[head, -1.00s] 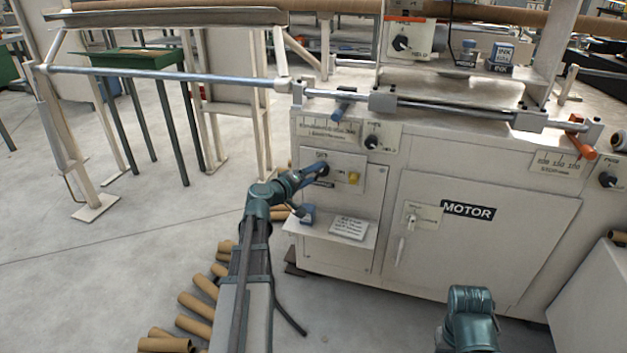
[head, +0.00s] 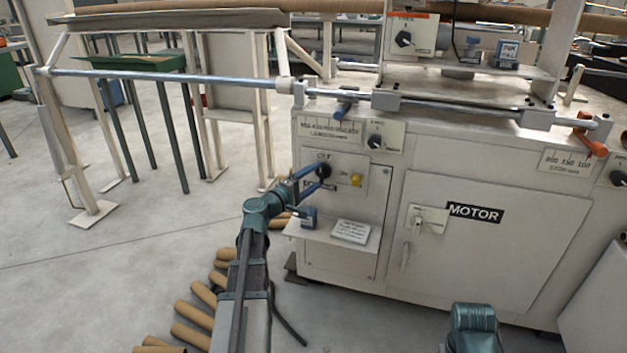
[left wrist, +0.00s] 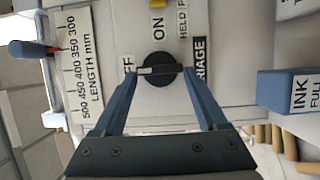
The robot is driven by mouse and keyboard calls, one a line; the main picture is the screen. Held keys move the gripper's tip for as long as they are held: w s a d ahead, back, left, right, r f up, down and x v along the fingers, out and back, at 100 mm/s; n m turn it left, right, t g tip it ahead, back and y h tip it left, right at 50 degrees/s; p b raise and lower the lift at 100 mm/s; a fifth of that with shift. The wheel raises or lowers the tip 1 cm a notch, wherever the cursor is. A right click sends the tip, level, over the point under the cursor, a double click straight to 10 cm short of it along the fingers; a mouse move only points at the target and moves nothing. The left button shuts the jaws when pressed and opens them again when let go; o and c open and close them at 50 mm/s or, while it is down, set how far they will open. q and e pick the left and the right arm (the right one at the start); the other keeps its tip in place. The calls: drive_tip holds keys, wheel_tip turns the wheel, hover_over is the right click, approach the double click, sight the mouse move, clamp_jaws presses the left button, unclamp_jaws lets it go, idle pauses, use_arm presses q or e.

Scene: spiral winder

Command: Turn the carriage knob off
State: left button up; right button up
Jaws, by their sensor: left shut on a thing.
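The carriage knob (left wrist: 160,70) is round and black with a pale bar across it. In the left wrist view the bar lies crosswise, its left end by the partly hidden OFF lettering; ON is printed above. My left gripper (left wrist: 161,76) has one blue finger at each side of the knob and is shut on it. In the head view the left gripper (head: 318,178) reaches the small panel on the machine's front left, and the knob (head: 323,170) shows dark between its fingertips. Of my right arm only a teal part shows at the bottom right; its gripper is out of view.
A yellow button (head: 356,180) sits right of the knob. A small shelf (head: 330,237) with a blue ink container (head: 309,217) juts out below. The MOTOR door (head: 470,245) is to the right. Cardboard tubes (head: 195,312) lie on the floor beside my left arm.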

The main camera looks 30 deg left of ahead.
idle(0.3)
use_arm(q)
drive_tip(key=o, duration=1.3)
drive_tip(key=shift+s, duration=0.1)
drive_tip(key=s+a, duration=0.2)
drive_tip(key=s, duration=1.1)
drive_tip(key=shift+s, duration=0.3)
drive_tip(key=shift+a+f, duration=0.1)
